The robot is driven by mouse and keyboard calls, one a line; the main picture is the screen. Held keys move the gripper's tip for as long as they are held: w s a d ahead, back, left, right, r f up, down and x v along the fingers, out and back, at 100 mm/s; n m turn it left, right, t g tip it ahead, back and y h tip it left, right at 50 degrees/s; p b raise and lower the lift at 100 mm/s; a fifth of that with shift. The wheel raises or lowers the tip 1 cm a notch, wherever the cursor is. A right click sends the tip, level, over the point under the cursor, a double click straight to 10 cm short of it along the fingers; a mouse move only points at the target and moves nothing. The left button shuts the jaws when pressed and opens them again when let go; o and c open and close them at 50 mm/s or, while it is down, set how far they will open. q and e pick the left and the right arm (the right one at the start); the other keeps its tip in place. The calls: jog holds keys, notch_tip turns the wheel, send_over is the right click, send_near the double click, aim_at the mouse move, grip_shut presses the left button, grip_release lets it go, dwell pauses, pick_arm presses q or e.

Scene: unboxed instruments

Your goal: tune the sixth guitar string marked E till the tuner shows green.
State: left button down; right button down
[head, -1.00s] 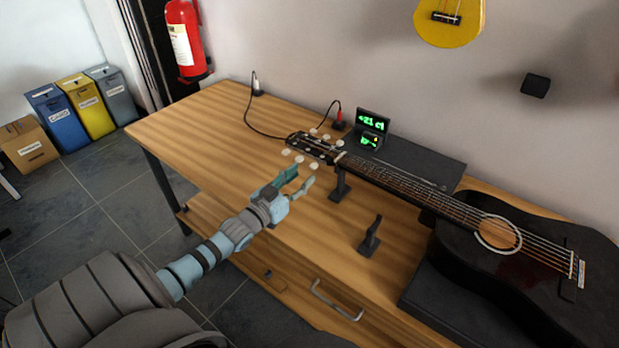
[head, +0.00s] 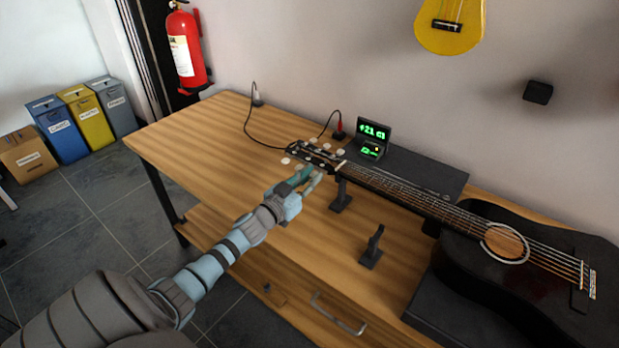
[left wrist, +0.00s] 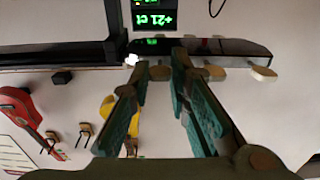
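The black guitar (head: 500,245) lies along the table, its headstock (head: 318,153) at the left end with several pale pegs. The small dark tuner display (head: 373,131) stands behind the headstock and shows +21 ct in green; it also shows in the left wrist view (left wrist: 154,18). My left gripper (head: 312,178) is at the near side of the headstock. In the left wrist view its teal fingers (left wrist: 162,68) are open, with one peg (left wrist: 160,73) between the tips and a gap visible. I cannot read an E mark. My right gripper is not in view.
A cable (head: 249,122) runs to the headstock. The table's left part is clear. A yellow ukulele (head: 449,25) hangs on the wall.

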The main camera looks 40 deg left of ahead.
pick_arm(q)
jog(key=shift+a, duration=0.1)
jog(key=shift+m, duration=0.3)
jog(key=shift+f+m+b, duration=0.1)
jog(key=shift+m+b, duration=0.25)
jog(key=shift+m, duration=3.35)
jog(key=c, duration=1.5)
grip_release()
jog(key=shift+d, duration=0.25)
